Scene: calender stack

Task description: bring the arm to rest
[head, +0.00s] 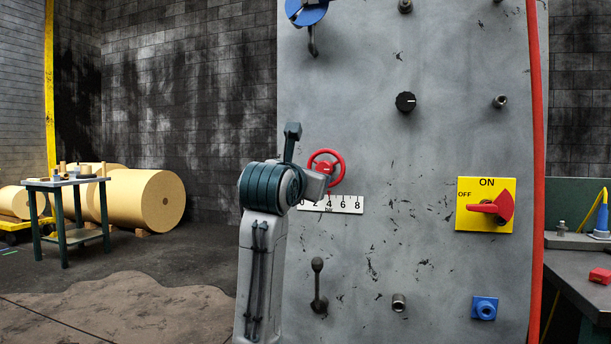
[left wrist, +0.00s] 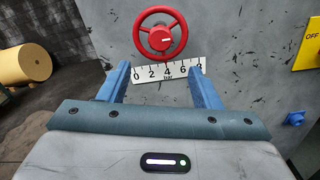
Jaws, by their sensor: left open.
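My left arm (head: 263,260) rises in front of the grey panel (head: 440,130) in the head view. My left gripper (head: 315,185) faces the panel there, its fingers hidden by the wrist. In the left wrist view the left gripper (left wrist: 158,68) is open, with two blue fingers apart and nothing between them. A red handwheel (head: 326,167) is on the panel just beyond the gripper. It also shows above the fingertips in the wrist view (left wrist: 160,38). A white bar scale (head: 345,204) lies below the wheel. My right gripper is not in view.
The panel also carries a black knob (head: 405,102), a yellow ON/OFF switch plate (head: 466,190), a lever (head: 318,285) and a blue fitting (head: 485,308). A red hose (head: 536,150) runs down its right edge. Floor at left is open before a small table (head: 65,183) and paper rolls (head: 145,200).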

